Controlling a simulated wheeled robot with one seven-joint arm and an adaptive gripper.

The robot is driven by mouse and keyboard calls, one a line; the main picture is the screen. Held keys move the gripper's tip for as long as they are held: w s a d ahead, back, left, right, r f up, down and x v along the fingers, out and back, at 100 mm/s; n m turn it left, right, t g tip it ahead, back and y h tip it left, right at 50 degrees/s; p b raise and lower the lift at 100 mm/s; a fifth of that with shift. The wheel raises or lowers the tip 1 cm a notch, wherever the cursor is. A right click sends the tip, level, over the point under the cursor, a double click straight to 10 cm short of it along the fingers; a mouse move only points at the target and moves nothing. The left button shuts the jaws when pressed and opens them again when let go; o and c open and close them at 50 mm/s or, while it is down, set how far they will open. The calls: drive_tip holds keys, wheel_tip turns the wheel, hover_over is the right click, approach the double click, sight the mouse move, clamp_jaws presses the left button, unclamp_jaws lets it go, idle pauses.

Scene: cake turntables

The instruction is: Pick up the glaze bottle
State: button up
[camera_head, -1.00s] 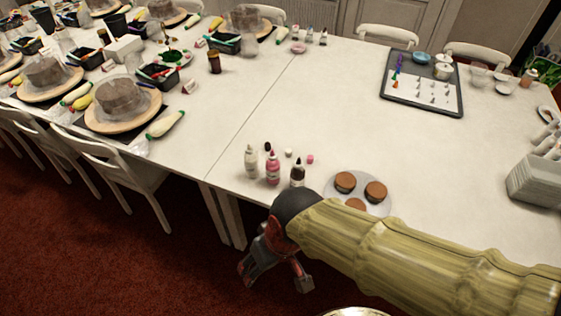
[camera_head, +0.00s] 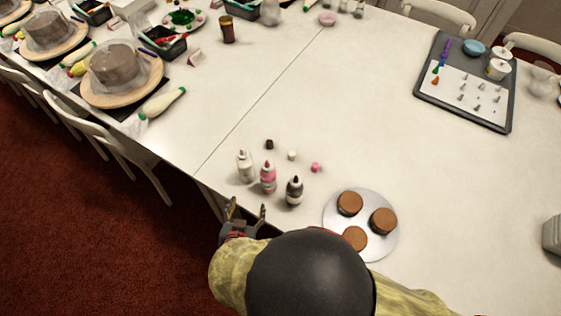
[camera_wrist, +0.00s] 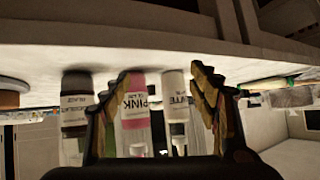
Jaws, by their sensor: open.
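Three glaze bottles stand upright near the table's front edge: a white bottle (camera_head: 245,167), a pink bottle (camera_head: 268,178) and a dark bottle (camera_head: 294,191). My gripper (camera_head: 246,210) is open and empty at the table edge, just in front of the white and pink bottles and apart from them. In the wrist view, which looks upside down, the pink bottle (camera_wrist: 135,112) labelled PINK and the white bottle (camera_wrist: 174,100) appear between the open fingers (camera_wrist: 163,75). The dark bottle (camera_wrist: 76,110) shows outside the left finger.
A round plate (camera_head: 332,214) with three brown cakes lies right of the dark bottle. Small brown, white and pink caps (camera_head: 291,155) lie behind the bottles. A dark tray (camera_head: 430,95) is farther back. The middle of the table is clear.

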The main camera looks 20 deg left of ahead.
sight(266, 183)
drive_tip(key=w+d+r+t, duration=0.1)
drive_tip(key=w+d+r+h, duration=0.1)
drive_tip(key=r, duration=0.1)
drive_tip(key=w+d+r+m+t+h, duration=0.1)
drive_tip(key=r, duration=0.1)
drive_tip(key=shift+w+d+r+t, duration=0.15)
drive_tip(key=shift+w+d+t, duration=0.1)
drive_tip(key=shift+t, duration=0.05)
drive_tip(key=shift+w+d+r, duration=0.1)
drive_tip(key=shift+w+r, duration=0.1)
drive_tip(key=shift+w, duration=0.05)
drive_tip(key=b+x, duration=0.3)
drive_tip(key=x, duration=0.4)
drive_tip(key=shift+w+d+f+b, duration=0.15)
drive_tip(key=shift+w+f+b, duration=0.1)
drive_tip(key=shift+b, duration=0.15)
drive_tip(key=shift+r, duration=0.1)
drive_tip(key=shift+c, duration=0.7)
drive_tip(key=c, duration=0.7)
drive_tip(key=shift+c, duration=0.2)
drive_tip(key=shift+w+r, duration=0.1)
